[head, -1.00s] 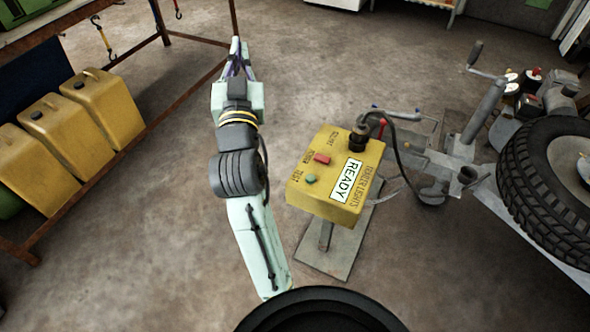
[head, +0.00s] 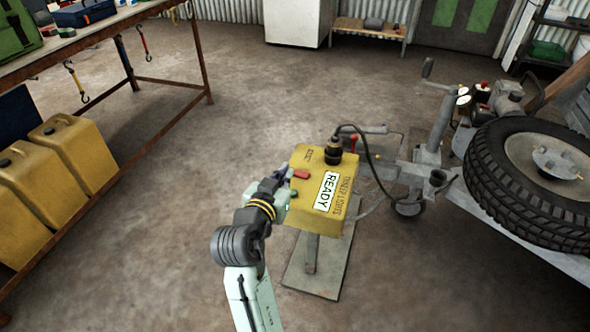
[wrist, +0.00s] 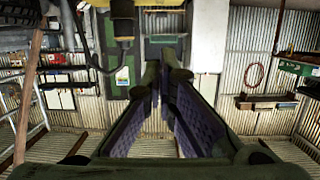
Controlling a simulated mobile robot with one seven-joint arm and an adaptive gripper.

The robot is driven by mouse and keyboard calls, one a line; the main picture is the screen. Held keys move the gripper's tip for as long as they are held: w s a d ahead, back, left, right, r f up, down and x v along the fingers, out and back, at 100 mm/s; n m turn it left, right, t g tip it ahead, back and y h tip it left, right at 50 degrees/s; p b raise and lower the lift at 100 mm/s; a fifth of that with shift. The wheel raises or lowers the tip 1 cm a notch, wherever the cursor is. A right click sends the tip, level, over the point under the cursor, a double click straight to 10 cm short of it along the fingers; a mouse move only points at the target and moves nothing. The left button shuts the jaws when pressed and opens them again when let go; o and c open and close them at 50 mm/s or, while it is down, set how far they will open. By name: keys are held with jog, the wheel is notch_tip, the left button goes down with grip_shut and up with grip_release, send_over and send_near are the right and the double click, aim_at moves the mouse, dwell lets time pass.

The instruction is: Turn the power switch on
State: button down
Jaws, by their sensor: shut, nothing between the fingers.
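The yellow control box (head: 318,205) stands on a post with a flat grey base and carries a white READY label (head: 327,191). A red switch (head: 301,174) sits on its top face, next to a green button (head: 293,195) that my gripper partly covers. My gripper (head: 281,176) is shut and empty at the box's left side, its tips close to the red switch. I cannot tell whether they touch it. In the wrist view the closed fingers (wrist: 165,72) fill the middle, and the red switch is not clearly seen.
A black plug (head: 333,151) with a cable stands at the box's far end; it seems to show in the wrist view (wrist: 123,30). A trailer with a large tyre (head: 545,165) is at right. Yellow jerrycans (head: 75,150) stand under a bench at left. Floor between is clear.

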jog(key=p, duration=0.2)
send_over(301, 174)
jog(key=shift+s+a+f, duration=0.2)
jog(key=shift+s+f, duration=0.05)
jog(key=shift+f, duration=0.35)
jog(key=shift+s+a+f, duration=0.2)
jog(key=shift+f, duration=0.35)
notch_tip(301, 174, down, 3)
jog(key=shift+s+r, duration=0.1)
jog(key=shift+a+f, duration=0.1)
jog(key=shift+f, duration=0.55)
